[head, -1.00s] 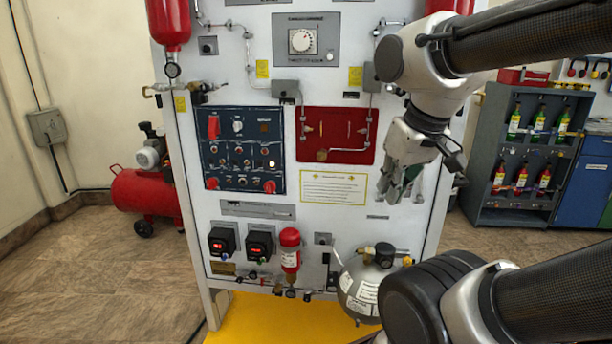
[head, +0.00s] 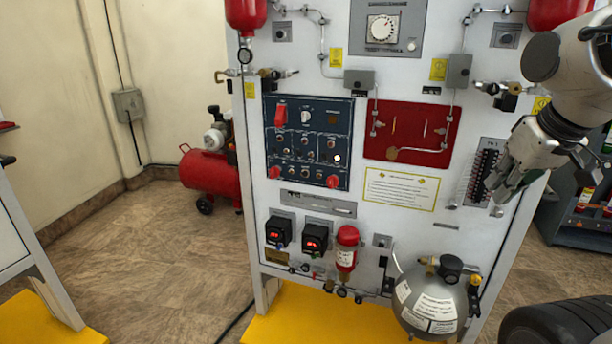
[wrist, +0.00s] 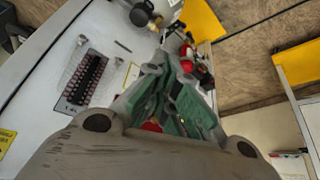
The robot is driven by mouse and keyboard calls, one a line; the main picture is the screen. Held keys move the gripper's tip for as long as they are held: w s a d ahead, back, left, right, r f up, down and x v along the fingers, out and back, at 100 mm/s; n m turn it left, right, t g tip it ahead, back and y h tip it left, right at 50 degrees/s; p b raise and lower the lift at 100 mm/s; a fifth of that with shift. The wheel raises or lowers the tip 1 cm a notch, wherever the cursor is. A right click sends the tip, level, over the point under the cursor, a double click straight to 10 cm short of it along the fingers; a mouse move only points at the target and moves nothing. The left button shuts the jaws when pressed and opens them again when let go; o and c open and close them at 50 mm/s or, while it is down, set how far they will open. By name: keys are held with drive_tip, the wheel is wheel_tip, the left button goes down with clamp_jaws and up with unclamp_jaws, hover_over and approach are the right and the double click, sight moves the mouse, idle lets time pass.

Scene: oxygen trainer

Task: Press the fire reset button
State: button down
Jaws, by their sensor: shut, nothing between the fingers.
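The upright trainer panel (head: 350,70) fills the middle of the head view. On it is a dark blue control panel (head: 308,178) with red levers, small round knobs and switches, and a lit button (head: 337,157) at its right. The lettering is too small to read, so I cannot tell which one is the fire reset button. My gripper (head: 507,188) is shut and empty, in front of the board's right side, well to the right of the blue panel. Its green-padded fingers (wrist: 178,105) also show in the wrist view, with a terminal strip (wrist: 85,78) to their left.
A red plate (head: 410,132) with tubing lies between the blue panel and my gripper. A grey gas sphere (head: 430,305) and a small red cylinder (head: 346,250) protrude low on the board. A red compressor (head: 210,172) stands behind at left. Floor left of the board is clear.

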drive_tip(key=w+a+f+n+t+y, duration=0.1)
drive_tip(key=w+a+n, duration=0.1)
drive_tip(key=w+a, duration=0.45)
drive_tip(key=w+a+f+n+t+y, duration=0.1)
drive_tip(key=w+a+n+t, duration=0.15)
drive_tip(key=w, duration=0.65)
drive_tip(key=n+t+y, duration=0.3)
drive_tip(key=n+t, duration=0.1)
drive_tip(key=n, duration=0.2)
approach(305, 174)
wheel_tip(305, 174, up, 4)
drive_tip(key=s, duration=0.3)
drive_tip(key=s+a+f+n+t+y, duration=0.1)
drive_tip(key=a+f+n+t+y, duration=0.1)
drive_tip(key=a+f, duration=0.4)
drive_tip(key=a+n, duration=0.1)
drive_tip(key=a, duration=0.1)
drive_tip(key=shift+a+f, duration=0.3)
drive_tip(key=shift+t, duration=0.25)
drive_tip(key=shift+w+d, duration=0.5)
drive_tip(key=shift+w, duration=0.9)
drive_tip(key=shift+w+d, duration=0.5)
drive_tip(key=shift+w, duration=0.9)
drive_tip(key=shift+w+d, duration=0.55)
drive_tip(key=shift+w, duration=0.8)
drive_tip(key=shift+w, duration=0.1)
drive_tip(key=shift+w+d, duration=0.15)
drive_tip(key=shift+w, duration=0.1)
